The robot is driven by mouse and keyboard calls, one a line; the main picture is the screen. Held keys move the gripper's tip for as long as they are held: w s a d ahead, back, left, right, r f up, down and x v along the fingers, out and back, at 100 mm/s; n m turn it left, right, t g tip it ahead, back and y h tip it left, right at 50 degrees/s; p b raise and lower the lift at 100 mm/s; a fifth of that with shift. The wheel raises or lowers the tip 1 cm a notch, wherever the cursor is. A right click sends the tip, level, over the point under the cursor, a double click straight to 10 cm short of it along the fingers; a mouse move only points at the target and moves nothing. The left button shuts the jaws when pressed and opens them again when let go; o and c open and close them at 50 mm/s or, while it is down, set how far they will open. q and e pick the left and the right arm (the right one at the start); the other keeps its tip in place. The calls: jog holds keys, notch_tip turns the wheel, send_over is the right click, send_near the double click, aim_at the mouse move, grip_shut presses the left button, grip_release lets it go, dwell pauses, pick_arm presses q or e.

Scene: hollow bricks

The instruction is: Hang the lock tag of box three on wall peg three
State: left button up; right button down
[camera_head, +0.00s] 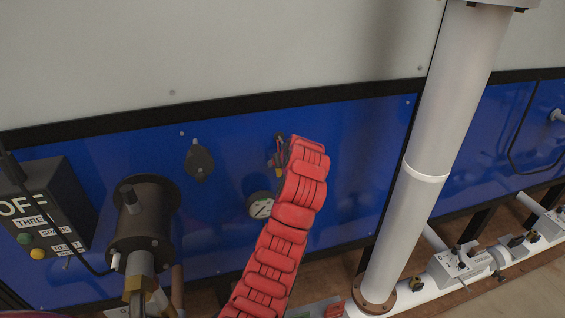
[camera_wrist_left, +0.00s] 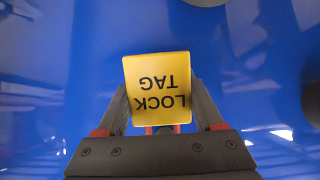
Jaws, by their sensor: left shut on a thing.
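The yellow lock tag (camera_wrist_left: 157,87) is in the left wrist view, its lettering upside down, between the two fingers of my left gripper (camera_wrist_left: 160,108). The gripper is shut on it in front of the blue panel. In the head view my red arm reaches up to the panel, and my left gripper (camera_head: 277,152) is a small shape at its tip, mostly hidden by the arm. Box three (camera_head: 42,215) is the dark box at the left, marked "OFF" and "THREE", with green and yellow buttons. I cannot make out wall peg three. My right gripper is not in view.
A round gauge (camera_head: 261,206) sits just left of my arm, and a dark fitting (camera_head: 199,160) is farther left. A dark cylinder (camera_head: 143,215) stands beside the box. A thick white pipe (camera_head: 433,140) rises at the right. The panel between arm and pipe looks clear.

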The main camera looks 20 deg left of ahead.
pick_arm(q)
jog(key=o, duration=1.4)
jog(key=shift+c, duration=0.2)
